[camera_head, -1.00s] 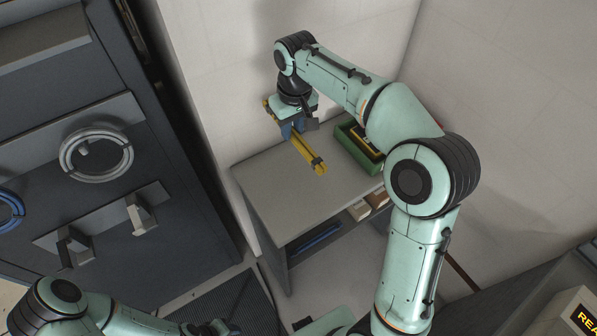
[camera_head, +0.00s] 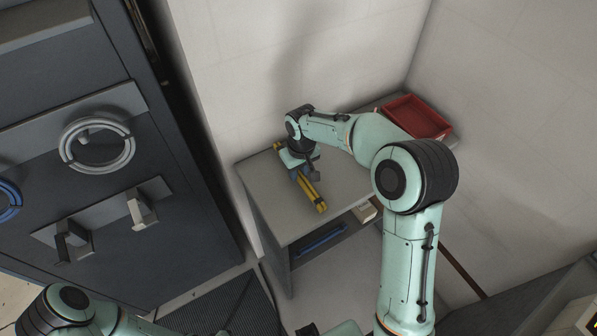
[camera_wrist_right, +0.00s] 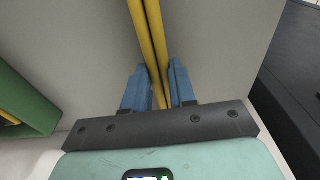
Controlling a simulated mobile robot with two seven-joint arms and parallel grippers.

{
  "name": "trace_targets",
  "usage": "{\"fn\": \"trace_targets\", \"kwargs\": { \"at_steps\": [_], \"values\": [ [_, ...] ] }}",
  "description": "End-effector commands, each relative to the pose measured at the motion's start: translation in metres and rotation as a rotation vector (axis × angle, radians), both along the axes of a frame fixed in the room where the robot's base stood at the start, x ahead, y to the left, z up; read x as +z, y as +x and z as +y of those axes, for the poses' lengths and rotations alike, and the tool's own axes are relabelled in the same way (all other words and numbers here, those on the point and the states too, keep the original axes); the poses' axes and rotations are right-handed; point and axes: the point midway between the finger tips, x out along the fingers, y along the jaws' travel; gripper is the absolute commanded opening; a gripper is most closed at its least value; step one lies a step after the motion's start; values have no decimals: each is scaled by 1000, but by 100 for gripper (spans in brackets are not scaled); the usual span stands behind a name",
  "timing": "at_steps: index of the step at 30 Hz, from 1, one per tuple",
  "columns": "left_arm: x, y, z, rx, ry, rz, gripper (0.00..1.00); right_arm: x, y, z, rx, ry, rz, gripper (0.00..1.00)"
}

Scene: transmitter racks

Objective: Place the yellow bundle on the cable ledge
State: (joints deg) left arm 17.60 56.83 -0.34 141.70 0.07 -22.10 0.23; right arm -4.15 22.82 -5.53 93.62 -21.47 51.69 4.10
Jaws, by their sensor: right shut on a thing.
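My right gripper (camera_head: 302,174) is shut on the yellow bundle (camera_head: 314,193), a long, thin pair of yellow lengths with a dark band near its front end. The bundle lies along or just above the grey table top (camera_head: 262,185); I cannot tell whether it touches. In the right wrist view, the bundle (camera_wrist_right: 149,40) runs between the blue fingers of the right gripper (camera_wrist_right: 160,90). Its rear part is partly hidden by the gripper in the head view. I cannot tell for sure which surface is the cable ledge. My left gripper is not clearly in view.
A red tray (camera_head: 418,117) stands at the back right. A dark rack (camera_head: 90,180) with a grey coil (camera_head: 97,144) stands left. A blue item (camera_head: 320,240) lies on the lower shelf.

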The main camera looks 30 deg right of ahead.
Motion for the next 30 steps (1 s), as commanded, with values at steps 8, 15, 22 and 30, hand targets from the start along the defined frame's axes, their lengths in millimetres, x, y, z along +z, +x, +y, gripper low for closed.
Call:
{"fn": "trace_targets", "kwargs": {
  "at_steps": [8,15,22,30],
  "values": [
    [-1,0,0,0,0,0,43,-8,0,0,-1,0,-2,0],
    [-3,-2,0,0,0,2,43,-13,0,0,-1,0,0,29],
    [-3,-2,0,0,0,2,43,-11,0,0,-1,0,-1,51],
    [1,0,0,0,0,0,43,0,0,0,-1,0,-3,51]
  ]
}}
